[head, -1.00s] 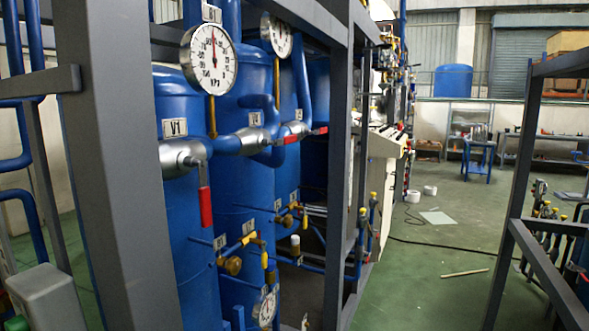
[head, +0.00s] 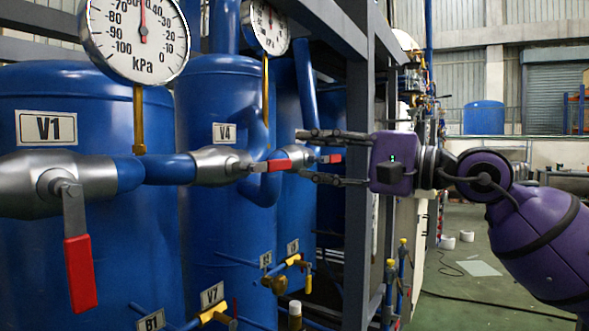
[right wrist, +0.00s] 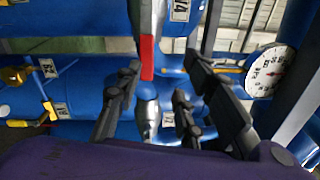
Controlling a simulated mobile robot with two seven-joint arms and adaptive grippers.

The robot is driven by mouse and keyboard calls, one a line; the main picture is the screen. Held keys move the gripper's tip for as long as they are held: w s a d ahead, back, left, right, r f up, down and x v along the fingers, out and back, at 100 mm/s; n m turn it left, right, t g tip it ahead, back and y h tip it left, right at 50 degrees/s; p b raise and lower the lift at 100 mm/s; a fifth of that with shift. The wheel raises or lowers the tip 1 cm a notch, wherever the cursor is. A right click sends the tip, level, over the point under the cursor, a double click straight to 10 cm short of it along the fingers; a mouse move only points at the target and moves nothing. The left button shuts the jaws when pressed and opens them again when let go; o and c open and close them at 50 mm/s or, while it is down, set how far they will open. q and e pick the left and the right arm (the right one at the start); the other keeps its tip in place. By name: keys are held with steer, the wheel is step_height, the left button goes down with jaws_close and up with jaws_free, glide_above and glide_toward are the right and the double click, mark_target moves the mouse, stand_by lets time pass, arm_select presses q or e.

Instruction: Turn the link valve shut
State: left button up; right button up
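No valve is labelled as the link valve. On the blue pipe in front of tank V4, a silver valve (head: 220,165) has a red-handled lever (head: 277,165) lying level along the pipe, pointing right. My right gripper (head: 305,157) comes in from the right, open and empty, its fingers above and below the level of this lever's end. In the right wrist view the red handle (right wrist: 147,57) shows between the spread fingers (right wrist: 158,75), with no clear contact. At V1, another silver valve (head: 95,180) has its red lever (head: 79,270) hanging down. My left gripper is out of view.
A further red lever (head: 330,158) lies level behind my right fingers. Pressure gauges (head: 137,38) and (head: 265,22) stand above the pipe. A dark frame post (head: 358,220) rises behind my gripper. Small yellow valves (head: 213,314) sit lower down. Open floor lies at right.

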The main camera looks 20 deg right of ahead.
mark_target(282, 165)
steer(key=shift+w+a+f+n+h+p, duration=0.2)
steer(key=shift+w+a+n+h+p, duration=0.05)
steer(key=shift+w+a+n, duration=0.3)
steer(key=shift+w+a+f+n+h+p, duration=0.25)
steer(key=shift+w+a+n, duration=0.15)
steer(key=shift+a+n, duration=0.1)
steer(key=x, duration=0.2)
steer(key=p+x, duration=0.1)
steer(key=x, duration=0.1)
steer(key=shift+w+d+f, duration=0.15)
steer(key=shift+w+d, duration=0.05)
steer(key=shift+d, duration=0.05)
steer(key=shift+w+a, duration=0.35)
steer(key=shift+a, duration=0.1)
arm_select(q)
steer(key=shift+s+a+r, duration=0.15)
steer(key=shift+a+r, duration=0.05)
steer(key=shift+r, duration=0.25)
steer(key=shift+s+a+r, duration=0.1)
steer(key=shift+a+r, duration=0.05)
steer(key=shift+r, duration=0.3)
arm_select(e)
steer(key=shift+w+f, duration=0.1)
steer(key=shift+f, duration=0.05)
jaws_close()
